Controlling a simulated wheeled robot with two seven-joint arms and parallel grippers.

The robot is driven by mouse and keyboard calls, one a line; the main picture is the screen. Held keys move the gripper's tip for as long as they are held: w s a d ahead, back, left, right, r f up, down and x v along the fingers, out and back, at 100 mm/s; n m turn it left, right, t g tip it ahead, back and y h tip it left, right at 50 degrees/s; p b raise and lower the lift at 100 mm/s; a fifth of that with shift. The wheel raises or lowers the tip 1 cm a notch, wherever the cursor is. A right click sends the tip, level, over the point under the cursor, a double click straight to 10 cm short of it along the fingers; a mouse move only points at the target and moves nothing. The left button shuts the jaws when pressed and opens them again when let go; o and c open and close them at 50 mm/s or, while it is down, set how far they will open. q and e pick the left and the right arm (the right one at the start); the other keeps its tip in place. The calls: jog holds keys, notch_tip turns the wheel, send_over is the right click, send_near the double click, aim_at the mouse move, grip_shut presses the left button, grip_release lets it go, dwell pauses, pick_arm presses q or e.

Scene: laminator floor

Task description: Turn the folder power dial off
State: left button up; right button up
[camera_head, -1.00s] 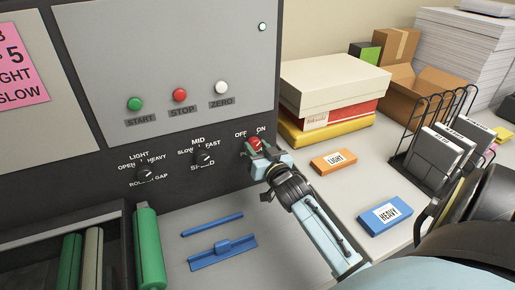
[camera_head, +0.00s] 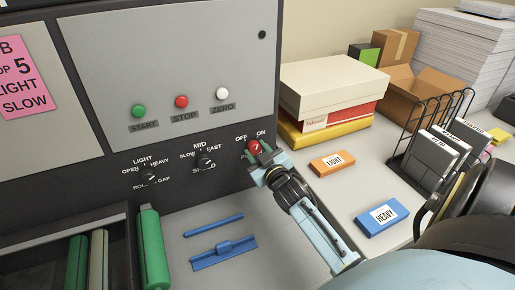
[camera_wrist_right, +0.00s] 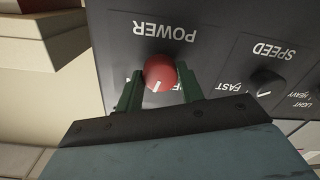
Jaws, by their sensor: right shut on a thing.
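The folder power dial is a red knob (camera_head: 254,146) with a white mark, below OFF and ON labels at the right of the dark control strip. My right gripper (camera_head: 263,157) reaches it from the lower right. In the right wrist view, the two green fingers of the right gripper (camera_wrist_right: 160,84) stand on either side of the red knob (camera_wrist_right: 160,71), shut on it. That view is upside down, and POWER reads above the knob. My left gripper is not in view.
START, STOP and ZERO buttons are above. The small panel lamp (camera_head: 262,35) is dark. Orange LIGHT (camera_head: 332,164) and blue HEAVY (camera_head: 382,220) blocks lie on the table at right.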

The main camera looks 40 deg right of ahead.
jog(key=n+p, duration=0.1)
jog(key=n, duration=1)
jog(key=shift+a, duration=0.1)
jog(key=shift+n, duration=0.3)
dwell(0.3)
jog(key=o, duration=1)
jog(key=shift+b+v, duration=0.6)
jog(key=shift+v, duration=6.1)
jog(key=shift+a+r, duration=0.15)
jog(key=shift+r, duration=0.05)
